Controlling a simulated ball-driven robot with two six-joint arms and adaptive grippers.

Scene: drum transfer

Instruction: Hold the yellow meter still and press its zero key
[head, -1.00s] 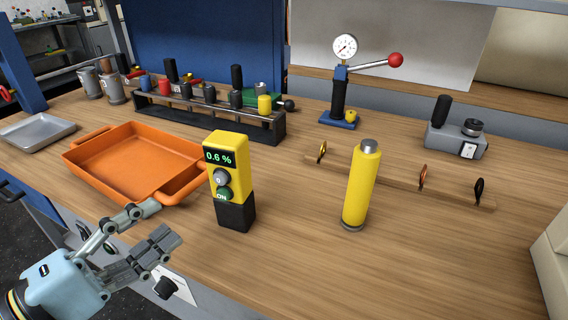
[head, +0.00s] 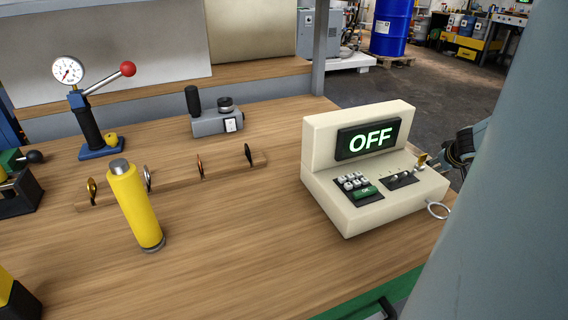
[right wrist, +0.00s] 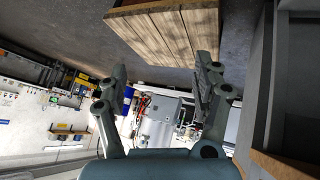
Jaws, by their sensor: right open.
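Only a yellow and black corner of the yellow meter (head: 14,302) shows at the lower left edge of the head view. Its display and keys are out of frame. My right gripper (right wrist: 160,66) is open and empty in the right wrist view, its two fingers spread apart. The wooden table top and the floor lie beyond them. The meter is not in the right wrist view. My left gripper is in neither current view.
A cream console (head: 318,140) reading OFF stands at the table's right. A yellow cylinder (head: 138,205) stands near a wooden rail (head: 222,172) with several hooks. A gauge press (head: 90,130) and grey device (head: 215,122) stand behind. The front middle of the table is clear.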

